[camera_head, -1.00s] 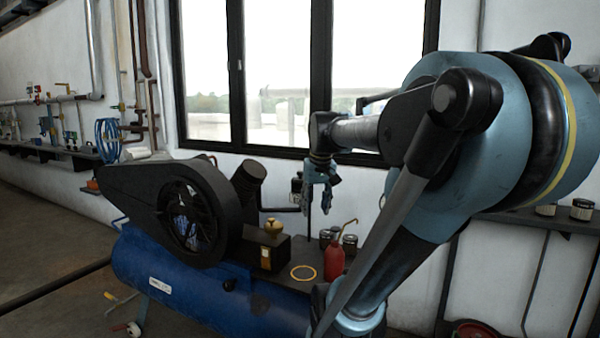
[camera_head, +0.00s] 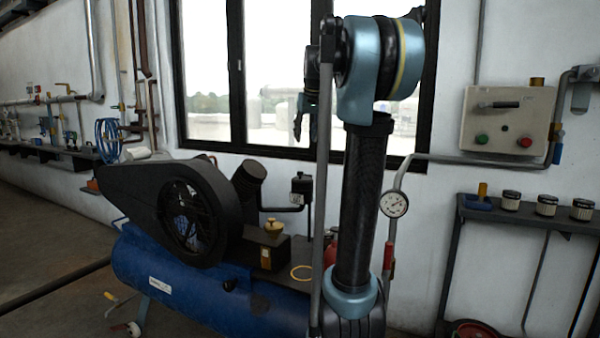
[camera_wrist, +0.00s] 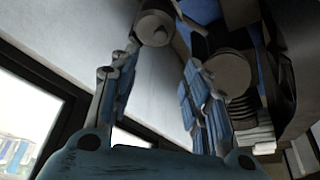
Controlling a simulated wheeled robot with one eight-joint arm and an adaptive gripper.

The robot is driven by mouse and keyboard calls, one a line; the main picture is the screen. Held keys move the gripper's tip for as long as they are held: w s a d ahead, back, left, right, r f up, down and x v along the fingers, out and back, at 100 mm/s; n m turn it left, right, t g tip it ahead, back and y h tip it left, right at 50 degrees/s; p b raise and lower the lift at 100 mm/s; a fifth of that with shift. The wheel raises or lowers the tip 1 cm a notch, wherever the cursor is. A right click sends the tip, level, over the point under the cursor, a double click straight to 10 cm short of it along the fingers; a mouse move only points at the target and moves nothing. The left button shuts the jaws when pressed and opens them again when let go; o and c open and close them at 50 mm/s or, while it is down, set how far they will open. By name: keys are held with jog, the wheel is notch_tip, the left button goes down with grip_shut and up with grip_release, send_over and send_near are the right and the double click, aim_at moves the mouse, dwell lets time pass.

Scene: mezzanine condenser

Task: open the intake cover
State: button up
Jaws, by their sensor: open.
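The compressor's intake looks to be the tilted black cylinder (camera_head: 249,174) with a flat round end, behind the belt guard in the head view. I cannot tell for sure that this end is the cover. My gripper (camera_head: 298,132) is in front of the window, above and to the right of that cylinder, apart from it. In the wrist view my gripper (camera_wrist: 160,110) has its two blue fingers spread, with only pale wall between them. A grey round-ended part (camera_wrist: 153,28) and a larger round part (camera_wrist: 229,75) show beyond the fingers; I cannot tell which is the intake.
The black belt guard (camera_head: 145,198) and blue tank (camera_head: 185,280) fill the lower left. A brass-topped part (camera_head: 273,228), yellow ring (camera_head: 301,272) and black box (camera_head: 301,186) sit nearby. A gauge (camera_head: 394,204) and control box (camera_head: 507,120) are at right.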

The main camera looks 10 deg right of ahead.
aim_at(301, 172)
jog(key=x, duration=1.6)
jog(key=shift+a+f, duration=0.1)
jog(key=shift+f, duration=0.1)
jog(key=shift+c, duration=0.4)
grip_shut()
